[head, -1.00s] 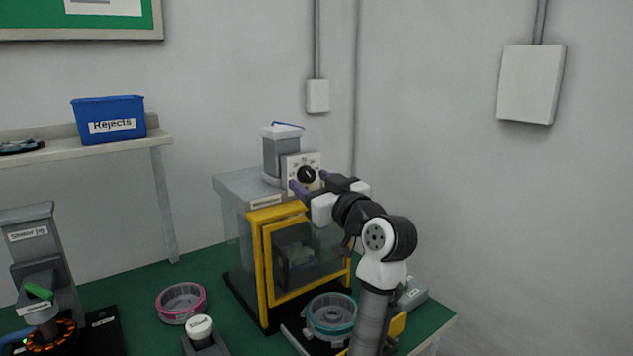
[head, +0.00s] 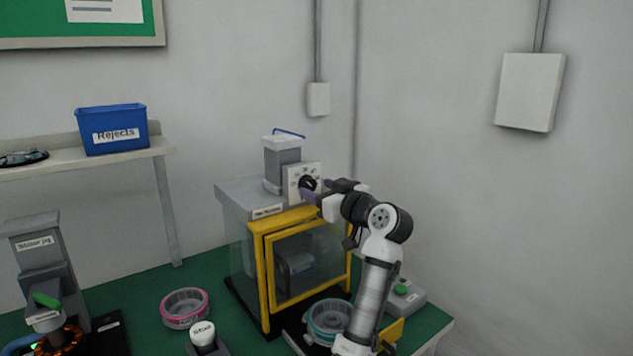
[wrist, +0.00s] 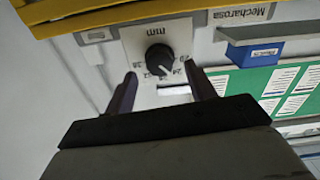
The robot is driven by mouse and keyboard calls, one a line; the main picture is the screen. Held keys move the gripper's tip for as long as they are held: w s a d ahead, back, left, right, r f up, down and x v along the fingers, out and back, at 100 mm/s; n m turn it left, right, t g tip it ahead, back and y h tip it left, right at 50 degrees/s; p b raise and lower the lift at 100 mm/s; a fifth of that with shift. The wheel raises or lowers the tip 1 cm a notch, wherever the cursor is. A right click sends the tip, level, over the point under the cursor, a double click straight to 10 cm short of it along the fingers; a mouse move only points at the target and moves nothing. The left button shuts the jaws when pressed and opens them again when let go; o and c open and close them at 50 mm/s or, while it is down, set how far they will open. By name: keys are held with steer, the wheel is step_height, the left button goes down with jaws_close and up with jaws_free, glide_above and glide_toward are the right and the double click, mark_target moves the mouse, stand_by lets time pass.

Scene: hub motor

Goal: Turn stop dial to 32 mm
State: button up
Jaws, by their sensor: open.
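The stop dial (head: 308,183) is a black round knob on a white plate, on the front of the grey column above the yellow-framed press enclosure. In the wrist view the dial (wrist: 160,60) shows a pale pointer line, with "mm" and small numbers around it that are too blurred to read surely. My gripper (wrist: 158,90) is open. Its two purple fingers are on either side of the dial, with the tips just short of or beside the knob; contact is not clear. In the head view my gripper (head: 312,190) partly covers the dial plate.
The yellow-framed enclosure (head: 262,270) with clear panels stands below the dial. A teal ring part (head: 330,318) sits in front of it. A box with a green button (head: 402,290) is to the right. A pink ring (head: 185,307) lies to the left.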

steer(key=shift+x, duration=0.85)
steer(key=shift+c, duration=0.3)
steer(key=c, duration=0.9)
